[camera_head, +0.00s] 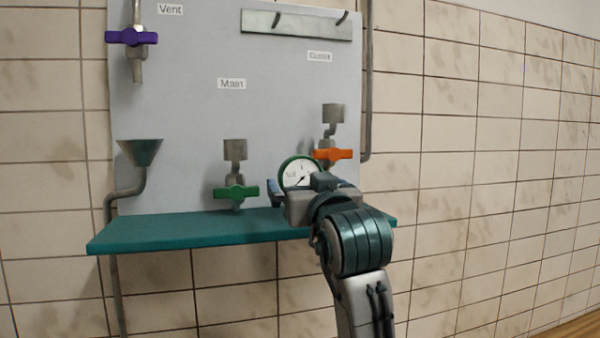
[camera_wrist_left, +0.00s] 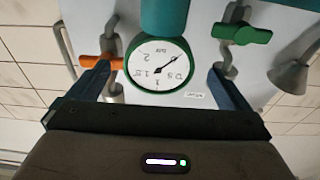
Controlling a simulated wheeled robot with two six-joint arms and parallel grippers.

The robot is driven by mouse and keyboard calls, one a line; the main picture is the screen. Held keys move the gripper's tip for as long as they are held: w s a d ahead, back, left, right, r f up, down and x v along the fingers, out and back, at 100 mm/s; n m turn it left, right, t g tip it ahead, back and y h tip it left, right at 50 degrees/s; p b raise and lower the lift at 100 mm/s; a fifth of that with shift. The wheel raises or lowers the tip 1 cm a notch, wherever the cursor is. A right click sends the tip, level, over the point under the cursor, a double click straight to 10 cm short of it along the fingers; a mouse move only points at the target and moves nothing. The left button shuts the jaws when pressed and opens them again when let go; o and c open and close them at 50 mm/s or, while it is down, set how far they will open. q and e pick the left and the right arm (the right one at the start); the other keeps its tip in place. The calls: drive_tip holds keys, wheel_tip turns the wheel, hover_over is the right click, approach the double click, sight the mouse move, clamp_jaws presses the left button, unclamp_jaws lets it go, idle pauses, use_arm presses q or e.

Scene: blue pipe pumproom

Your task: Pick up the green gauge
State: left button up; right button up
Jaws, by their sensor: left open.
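The green gauge (camera_head: 298,172) has a round white dial with a green rim. It stands upright just above the teal shelf, in front of the grey panel. In the left wrist view the gauge (camera_wrist_left: 160,65) appears upside down, with a teal part meeting its rim at the top of the picture. My left gripper (camera_head: 301,192) is open at the gauge and partly hides its lower right side. In the wrist view the left gripper's fingers (camera_wrist_left: 160,78) are on either side of the dial, with visible gaps. My right gripper is not in view.
An orange valve handle (camera_head: 333,154) is close behind the gauge on the right. A green valve handle (camera_head: 236,192) is to its left, then a funnel (camera_head: 140,152). A purple valve handle (camera_head: 131,37) is high on the left. The teal shelf's (camera_head: 170,234) left part is clear.

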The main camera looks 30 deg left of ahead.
sight(302, 180)
use_arm(q)
drive_tip(key=p+x, duration=0.3)
drive_tip(key=shift+w+a+r, duration=0.1)
drive_tip(key=shift+w+a, duration=0.2)
drive_tip(key=shift+w+a+p, duration=0.15)
drive_tip(key=shift+a+p, duration=0.15)
drive_tip(key=shift+w+a+f, duration=0.15)
drive_tip(key=shift+w+f, duration=0.05)
drive_tip(key=shift+d, duration=0.2)
drive_tip(key=shift+c, duration=0.7)
drive_tip(key=shift+r, duration=0.1)
drive_tip(key=c, duration=0.3)
drive_tip(key=shift+s, duration=0.1)
drive_tip(key=c, duration=0.7)
